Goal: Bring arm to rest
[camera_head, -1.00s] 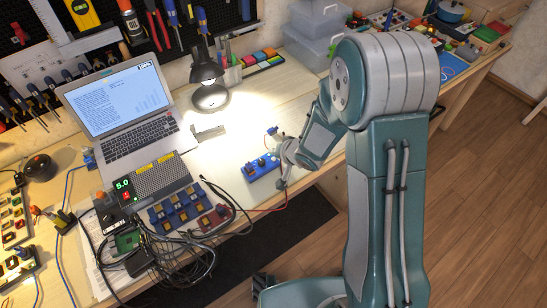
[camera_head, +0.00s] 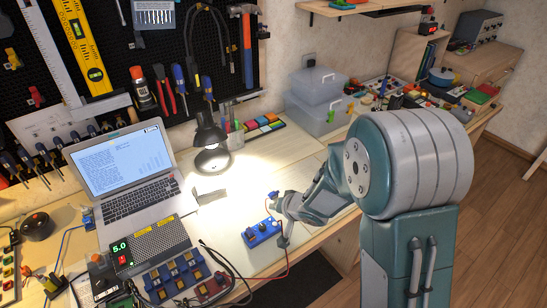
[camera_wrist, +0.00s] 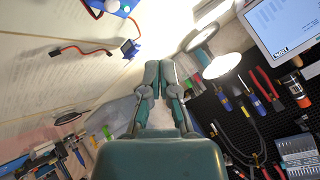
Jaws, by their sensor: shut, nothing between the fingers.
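My gripper (camera_head: 281,222) is at the end of my bent arm, over the front part of the workbench (camera_head: 300,160). In the head view it is close to a blue module (camera_head: 262,232) with small parts on top; I cannot tell whether they touch. In the wrist view my gripper (camera_wrist: 160,68) shows its two fingers close together with nothing held. There the blue module (camera_wrist: 105,5) is at the top edge, apart from the fingers, and a small blue servo (camera_wrist: 130,48) with a dark cable lies on the bench.
A laptop (camera_head: 126,175), a lit desk lamp (camera_head: 210,140) and a power supply (camera_head: 150,245) stand left of my gripper. Clear plastic boxes (camera_head: 316,100) stand at the back. A pegboard (camera_head: 215,40) with tools covers the wall. The floor (camera_head: 490,215) at right is clear.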

